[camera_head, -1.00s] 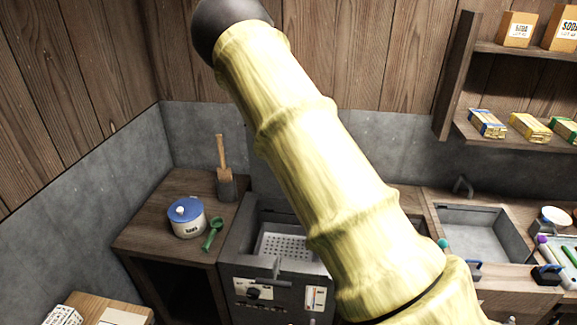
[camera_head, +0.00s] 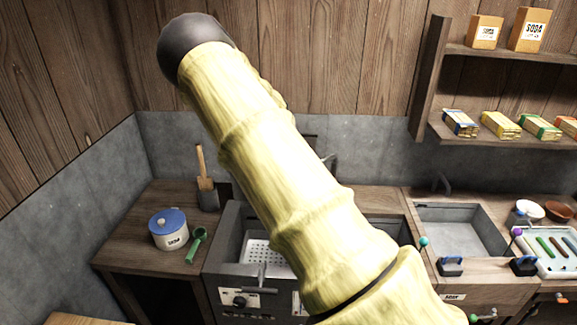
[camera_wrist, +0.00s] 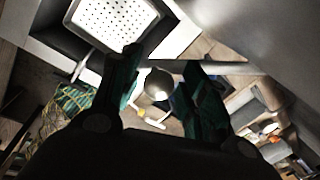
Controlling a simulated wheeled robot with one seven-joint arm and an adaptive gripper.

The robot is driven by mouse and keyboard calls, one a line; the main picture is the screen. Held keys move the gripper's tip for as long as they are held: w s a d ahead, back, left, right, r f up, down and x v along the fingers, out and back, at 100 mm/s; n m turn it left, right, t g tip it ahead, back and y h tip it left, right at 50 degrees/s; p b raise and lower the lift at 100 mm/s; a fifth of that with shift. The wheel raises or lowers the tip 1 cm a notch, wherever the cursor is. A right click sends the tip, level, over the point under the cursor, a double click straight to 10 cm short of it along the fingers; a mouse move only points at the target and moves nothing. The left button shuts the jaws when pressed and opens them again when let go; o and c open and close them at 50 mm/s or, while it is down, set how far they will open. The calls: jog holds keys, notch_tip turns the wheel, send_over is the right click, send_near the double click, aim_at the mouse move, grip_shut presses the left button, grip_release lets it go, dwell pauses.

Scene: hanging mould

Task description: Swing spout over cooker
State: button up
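The cooker (camera_head: 222,262) is a dark grey unit with a white perforated plate (camera_head: 262,252) inside, left of centre in the head view. The plate also shows at the top of the wrist view (camera_wrist: 115,20). A dark piece that may be the spout (camera_head: 330,162) shows just right of the arm, mostly hidden behind it. My gripper (camera_wrist: 160,62) is open in the wrist view, its dark green fingers apart. A round shiny metal part (camera_wrist: 158,84) shows between the fingers; I cannot tell whether they touch it. The gripper is hidden in the head view.
My yellow arm covers the middle of the head view. A sink (camera_head: 462,230) and tray (camera_head: 548,255) are right. Shelves (camera_head: 500,142) hold boxes.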

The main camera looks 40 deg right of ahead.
jog(key=shift+w+r, duration=0.1)
jog(key=shift+w, duration=0.05)
jog(key=shift+a+r, duration=0.1)
jog(key=shift+r, duration=0.15)
notch_tip(320, 180, up, 11)
jog(key=a, duration=0.2)
jog(key=shift+w, duration=0.35)
dwell(0.4)
